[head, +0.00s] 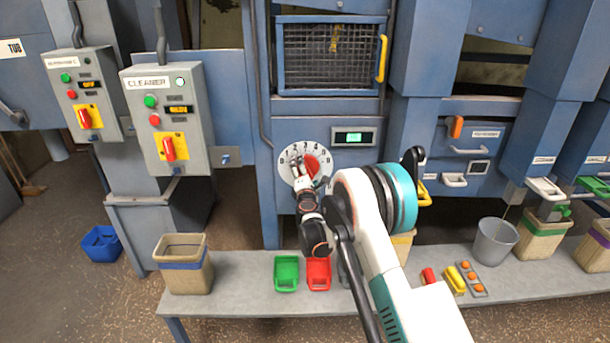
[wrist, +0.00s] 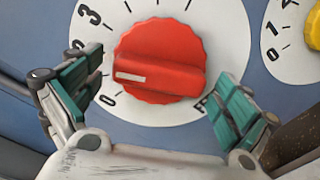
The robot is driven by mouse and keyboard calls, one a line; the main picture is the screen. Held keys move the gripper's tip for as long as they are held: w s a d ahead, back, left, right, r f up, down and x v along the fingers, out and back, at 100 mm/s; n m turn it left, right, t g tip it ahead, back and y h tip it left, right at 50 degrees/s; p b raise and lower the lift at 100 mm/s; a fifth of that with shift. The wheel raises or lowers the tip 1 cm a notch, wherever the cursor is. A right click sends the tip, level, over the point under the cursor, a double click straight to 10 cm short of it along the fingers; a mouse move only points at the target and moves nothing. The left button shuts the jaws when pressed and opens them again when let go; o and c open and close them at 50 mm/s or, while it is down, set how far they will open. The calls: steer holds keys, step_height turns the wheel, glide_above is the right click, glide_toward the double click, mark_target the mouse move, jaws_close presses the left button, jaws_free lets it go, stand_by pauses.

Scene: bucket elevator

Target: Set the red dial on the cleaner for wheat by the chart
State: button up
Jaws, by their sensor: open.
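The red dial (head: 312,161) sits on a round white numbered face on the blue machine. In the wrist view the red dial (wrist: 165,50) fills the middle, with its ridge lying almost level. The white pointer mark is at the ridge's left end, pointing left between the 0 and the 3; the nearest figure is partly hidden by a finger. My gripper (head: 300,172) is in front of the dial's lower left. In the wrist view my gripper (wrist: 162,88) is open, one finger on each side of the dial, with no clear contact. No chart is readable.
A yellow dial (wrist: 314,28) on another white face is at the right edge of the wrist view. A CLEANER switch box (head: 168,118) hangs left, and a lit display (head: 353,137) is right of the dial. Green (head: 286,273) and red (head: 318,273) trays stand on the bench below.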

steer(key=shift+w, duration=0.35)
steer(key=shift+c, duration=0.6)
steer(key=c, duration=0.9)
steer(key=m, duration=0.5)
steer(key=shift+r, duration=0.1)
steer(key=o, duration=1)
